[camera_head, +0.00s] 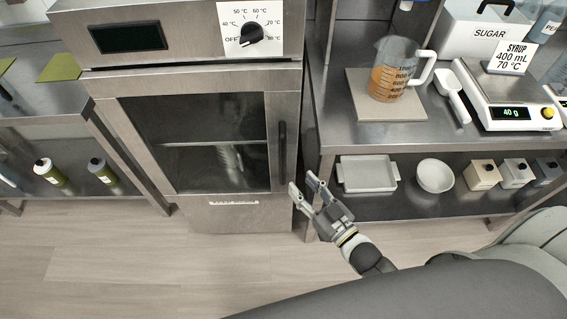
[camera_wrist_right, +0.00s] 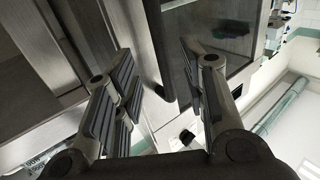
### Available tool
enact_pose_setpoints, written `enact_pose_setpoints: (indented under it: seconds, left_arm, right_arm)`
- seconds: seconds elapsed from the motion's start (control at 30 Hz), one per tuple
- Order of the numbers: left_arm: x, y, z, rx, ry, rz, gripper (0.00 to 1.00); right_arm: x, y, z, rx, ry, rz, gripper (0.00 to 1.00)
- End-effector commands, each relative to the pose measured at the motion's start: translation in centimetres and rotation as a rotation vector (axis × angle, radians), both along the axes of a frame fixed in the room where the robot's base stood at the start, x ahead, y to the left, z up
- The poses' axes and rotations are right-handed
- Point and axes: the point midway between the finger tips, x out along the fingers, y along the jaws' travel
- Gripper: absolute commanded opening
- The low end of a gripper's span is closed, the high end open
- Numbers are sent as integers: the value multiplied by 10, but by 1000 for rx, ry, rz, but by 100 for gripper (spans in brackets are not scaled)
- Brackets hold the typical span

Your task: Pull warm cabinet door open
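The warm cabinet (camera_head: 180,28) stands at centre left, with a dial set near OFF on its top panel. Its steel-framed glass door (camera_head: 200,140) looks closed. The black vertical handle (camera_head: 283,150) is on the door's right side. My right gripper (camera_head: 303,188) is open and empty, low and just right of the handle's lower end. In the right wrist view the two fingers of my right gripper (camera_wrist_right: 157,75) are spread, and the dark handle (camera_wrist_right: 162,60) shows beyond the gap between them; contact is not visible. My left gripper is not in view.
A steel shelf unit (camera_head: 345,130) stands close on the right, its front leg near my right gripper. It holds a beaker (camera_head: 388,75), a scale (camera_head: 500,90), a tray (camera_head: 368,174) and a bowl (camera_head: 435,175). The floor (camera_head: 150,260) before the cabinet is clear.

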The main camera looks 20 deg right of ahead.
Motion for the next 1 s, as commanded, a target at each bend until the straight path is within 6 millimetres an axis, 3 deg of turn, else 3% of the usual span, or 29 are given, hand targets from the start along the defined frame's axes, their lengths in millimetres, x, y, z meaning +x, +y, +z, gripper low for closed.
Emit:
enact_pose_setpoints:
  seconds: [0.2,0.5,0.97,1.0]
  left_arm:
    - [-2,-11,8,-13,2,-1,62]
    - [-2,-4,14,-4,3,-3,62]
    - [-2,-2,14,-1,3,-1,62]
    - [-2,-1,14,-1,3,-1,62]
  right_arm:
    - [38,12,3,1,-2,-1,39]
    - [82,26,0,0,2,-1,39]
    - [93,30,-1,0,3,-1,39]
    - [93,30,-1,0,3,-1,34]
